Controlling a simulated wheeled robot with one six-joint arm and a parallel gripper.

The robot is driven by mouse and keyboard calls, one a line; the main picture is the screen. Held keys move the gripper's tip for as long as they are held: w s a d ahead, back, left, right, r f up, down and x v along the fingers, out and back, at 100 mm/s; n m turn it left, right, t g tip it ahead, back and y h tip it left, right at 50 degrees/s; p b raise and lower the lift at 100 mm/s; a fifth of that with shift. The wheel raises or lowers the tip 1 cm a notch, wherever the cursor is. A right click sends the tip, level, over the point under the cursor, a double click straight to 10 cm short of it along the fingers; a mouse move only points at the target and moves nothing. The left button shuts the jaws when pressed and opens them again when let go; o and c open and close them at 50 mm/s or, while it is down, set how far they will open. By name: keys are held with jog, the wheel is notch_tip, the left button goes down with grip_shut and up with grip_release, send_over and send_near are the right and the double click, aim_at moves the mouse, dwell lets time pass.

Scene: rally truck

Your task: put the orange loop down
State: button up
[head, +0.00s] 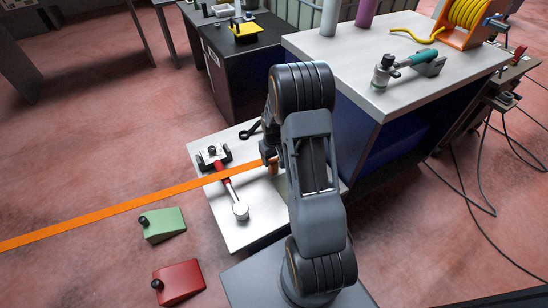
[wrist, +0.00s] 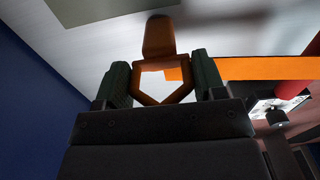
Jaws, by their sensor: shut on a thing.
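The orange loop (wrist: 158,42) shows in the wrist view between the two dark fingers of my gripper (wrist: 162,82), which is shut on it. Its end points away from my gripper towards a pale surface; I cannot tell whether it touches. In the head view, the loop (head: 273,165) is a small orange piece below my gripper (head: 269,153), over the low white-topped table (head: 240,234). A long flat orange strap (head: 130,208) runs from my gripper to the left edge of the picture; it also shows in the wrist view (wrist: 265,68).
On the low table are a red-and-silver tool (head: 230,190), a black-and-white device (head: 213,156) and a black wrench-like tool (head: 250,131). A green wedge (head: 164,225) and a red wedge (head: 179,281) lie on the floor. A higher white-topped bench (head: 350,62) stands right.

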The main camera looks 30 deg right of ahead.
jog(key=o, duration=1)
jog(key=shift+o, duration=0.2)
